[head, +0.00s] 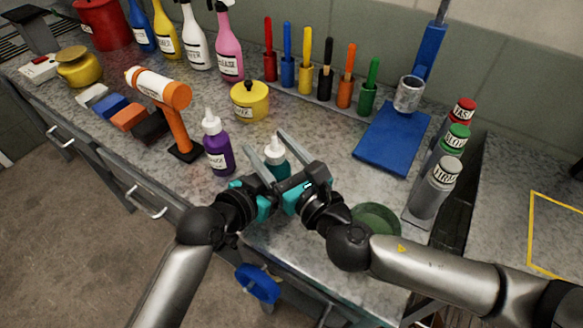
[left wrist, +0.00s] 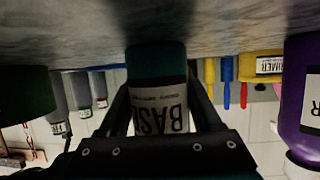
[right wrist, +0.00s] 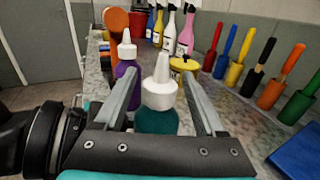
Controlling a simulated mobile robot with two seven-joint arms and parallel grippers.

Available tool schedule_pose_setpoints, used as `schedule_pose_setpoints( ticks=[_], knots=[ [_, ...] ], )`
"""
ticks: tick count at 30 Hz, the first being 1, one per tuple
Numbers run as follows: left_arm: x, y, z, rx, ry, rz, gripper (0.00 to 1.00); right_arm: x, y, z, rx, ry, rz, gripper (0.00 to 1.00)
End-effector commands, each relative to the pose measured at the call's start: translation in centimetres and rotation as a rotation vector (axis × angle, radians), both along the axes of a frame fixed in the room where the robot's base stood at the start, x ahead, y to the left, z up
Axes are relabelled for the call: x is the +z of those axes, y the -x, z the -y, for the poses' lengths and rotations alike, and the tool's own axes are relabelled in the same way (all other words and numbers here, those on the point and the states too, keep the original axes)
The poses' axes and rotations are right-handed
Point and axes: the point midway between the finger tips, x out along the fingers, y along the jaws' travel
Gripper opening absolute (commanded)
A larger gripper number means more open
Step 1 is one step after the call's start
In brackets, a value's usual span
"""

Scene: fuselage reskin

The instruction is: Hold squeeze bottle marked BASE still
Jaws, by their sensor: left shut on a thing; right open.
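The squeeze bottle marked BASE (head: 276,160) is teal with a white nozzle cap and stands on the grey counter. In the left wrist view, which is upside down, its BASE label (left wrist: 158,108) shows between the fingers of my left gripper (left wrist: 165,100). My left gripper (head: 262,176) is shut on this bottle low on its body. My right gripper (head: 290,155) is open. In the right wrist view the white cap (right wrist: 158,92) stands between the spread fingers of my right gripper (right wrist: 165,90), with a gap visible on each side. The bottle's lower part is hidden in the head view.
A purple squeeze bottle (head: 217,146) stands close on the left. A yellow pot (head: 250,101) is behind. A dark green dish (head: 376,218) lies near the front edge. Spray cans (head: 435,188) stand on the right, beside a blue mat (head: 392,138). Colored-handled tools (head: 306,62) line the back.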

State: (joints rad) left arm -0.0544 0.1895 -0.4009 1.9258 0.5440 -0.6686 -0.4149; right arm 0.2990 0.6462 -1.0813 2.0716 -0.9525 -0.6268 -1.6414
Motion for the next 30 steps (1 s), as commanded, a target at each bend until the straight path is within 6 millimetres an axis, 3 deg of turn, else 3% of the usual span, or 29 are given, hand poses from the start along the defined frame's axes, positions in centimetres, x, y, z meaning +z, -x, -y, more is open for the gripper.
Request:
schedule_pose_setpoints(
  ticks=[9, 15, 21, 30],
  knots=[
    [-0.1, 0.0, 0.0, 0.000, -0.002, -0.001, 0.00, -0.1, 5.3, 2.9, 0.001, 0.002, -0.005, 0.72],
    [-0.1, 0.0, 0.0, 0.000, -0.001, -0.002, 0.00, -0.1, 7.7, 4.3, 0.000, 0.000, -0.004, 0.72],
    [-0.1, 0.0, 0.0, 0.000, -0.001, -0.002, 0.00, 0.0, 8.9, 5.0, 0.000, 0.000, -0.002, 0.72],
    [-0.1, 0.0, 0.0, 0.000, -0.001, -0.002, 0.00, 0.0, 9.1, 5.1, 0.000, 0.000, -0.001, 0.72]
  ],
)
